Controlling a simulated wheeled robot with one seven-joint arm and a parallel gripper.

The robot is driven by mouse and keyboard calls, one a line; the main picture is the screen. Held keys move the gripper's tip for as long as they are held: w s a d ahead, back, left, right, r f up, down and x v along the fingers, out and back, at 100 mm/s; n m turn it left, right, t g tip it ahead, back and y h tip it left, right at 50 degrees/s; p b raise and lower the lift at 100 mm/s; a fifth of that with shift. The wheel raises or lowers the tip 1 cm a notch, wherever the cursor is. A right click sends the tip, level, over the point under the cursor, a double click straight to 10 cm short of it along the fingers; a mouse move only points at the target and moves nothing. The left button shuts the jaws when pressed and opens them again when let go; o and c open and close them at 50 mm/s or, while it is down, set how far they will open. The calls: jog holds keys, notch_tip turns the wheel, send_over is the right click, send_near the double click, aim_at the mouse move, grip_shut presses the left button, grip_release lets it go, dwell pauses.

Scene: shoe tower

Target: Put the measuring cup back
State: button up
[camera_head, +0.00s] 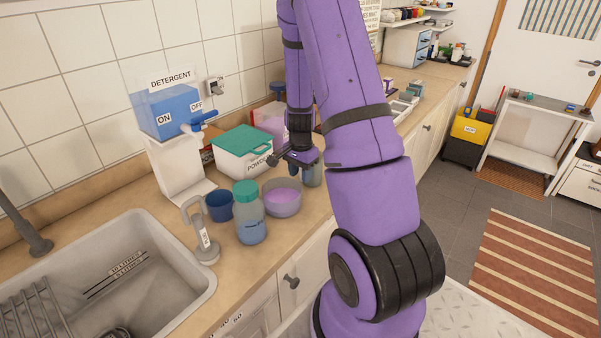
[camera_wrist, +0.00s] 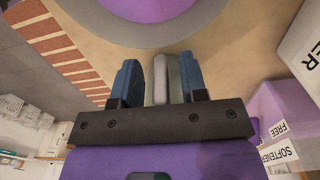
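My gripper (camera_head: 296,158) hangs over the counter at the back of the bowl, pointing down. In the wrist view, its two blue fingers (camera_wrist: 160,82) stand apart. A narrow grey, rounded piece (camera_wrist: 160,78) shows between them, nearer the right finger, with a gap on its left. I cannot tell whether it is the measuring cup's handle. A bluish see-through container (camera_head: 312,174) stands just right of my gripper, partly hidden by my arm; it may be the measuring cup. A dark blue cup (camera_head: 219,206) stands left of the bowl.
A bowl with purple contents (camera_head: 283,197), a teal-capped bottle (camera_head: 250,215) and a grey-handled tool (camera_head: 201,235) stand near the counter's front. Behind are the detergent dispenser (camera_head: 172,115), the powder box (camera_head: 240,155) and a purple softener container (camera_wrist: 285,115). The sink (camera_head: 190,290) is at left.

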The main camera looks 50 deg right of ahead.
jog(key=a+r+n+t, duration=0.15)
jog(key=a+r, duration=0.25)
jog(key=r, duration=0.6)
jog(key=a+r+n, duration=0.2)
jog(key=a+r, duration=0.1)
jog(key=r, duration=0.7)
jog(key=s+a+r+n+t, duration=0.2)
jog(key=s+a+r+n, duration=0.5)
jog(key=s+a, duration=0.2)
jog(key=s+a+r+n+t, duration=0.1)
jog(key=s+a+r+n, duration=0.5)
jog(key=s+a, duration=0.3)
jog(key=shift+s+r+n+t, duration=0.25)
jog(key=shift+r+n+t, duration=0.1)
jog(key=shift+r, duration=0.1)
jog(key=shift+o, duration=0.2)
